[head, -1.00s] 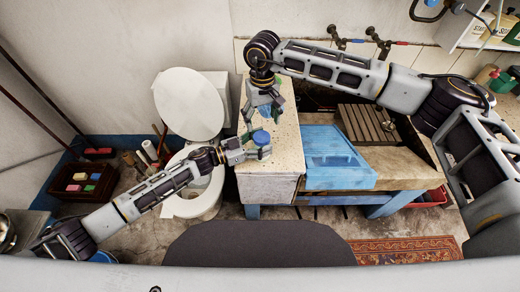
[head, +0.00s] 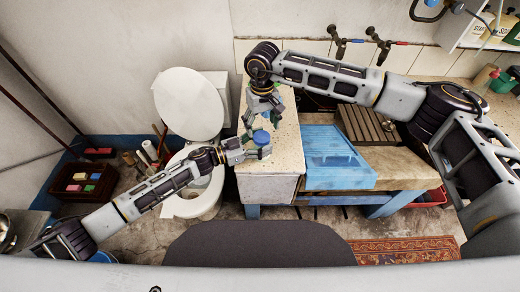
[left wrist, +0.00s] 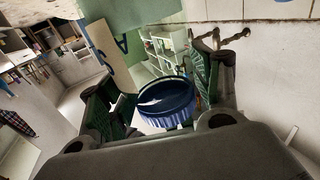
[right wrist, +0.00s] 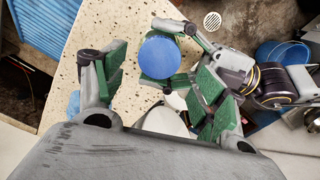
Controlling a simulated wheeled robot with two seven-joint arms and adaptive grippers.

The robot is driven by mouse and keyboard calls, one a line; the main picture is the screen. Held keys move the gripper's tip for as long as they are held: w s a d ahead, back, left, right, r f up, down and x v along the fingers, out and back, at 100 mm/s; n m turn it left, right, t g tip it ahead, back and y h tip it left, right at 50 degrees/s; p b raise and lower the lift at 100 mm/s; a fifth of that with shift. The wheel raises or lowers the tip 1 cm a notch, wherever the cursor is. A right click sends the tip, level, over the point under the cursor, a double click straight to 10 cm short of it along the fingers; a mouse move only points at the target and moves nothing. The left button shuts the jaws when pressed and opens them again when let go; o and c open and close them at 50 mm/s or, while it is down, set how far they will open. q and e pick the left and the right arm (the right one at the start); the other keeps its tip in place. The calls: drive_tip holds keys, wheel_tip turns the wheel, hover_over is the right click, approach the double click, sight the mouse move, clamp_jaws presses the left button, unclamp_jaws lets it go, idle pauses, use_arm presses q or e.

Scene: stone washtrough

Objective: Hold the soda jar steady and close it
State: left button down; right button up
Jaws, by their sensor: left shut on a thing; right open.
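The soda jar shows mostly as its round blue top (head: 262,138), at the front left corner of the speckled counter. My left gripper (head: 250,146) is shut on it from the left. My right gripper (head: 266,112) points down just behind the jar and is open. In the right wrist view the blue top (right wrist: 159,56) lies between its spread fingers, with no clear contact. I cannot tell whether the cap is fully shut.
The speckled counter (head: 268,162) ends just in front of the jar. A small light-blue thing (right wrist: 74,104) is partly hidden behind a right finger. A blue washboard basin (head: 335,160) stands to the right. A toilet (head: 188,110) is on the left.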

sight(262, 137)
drive_tip(key=shift+f, duration=2.4)
drive_tip(key=c, duration=1.1)
drive_tip(key=shift+m, duration=1.6)
drive_tip(key=o, duration=1.1)
drive_tip(key=shift+o, duration=0.2)
drive_tip(key=shift+r, duration=0.1)
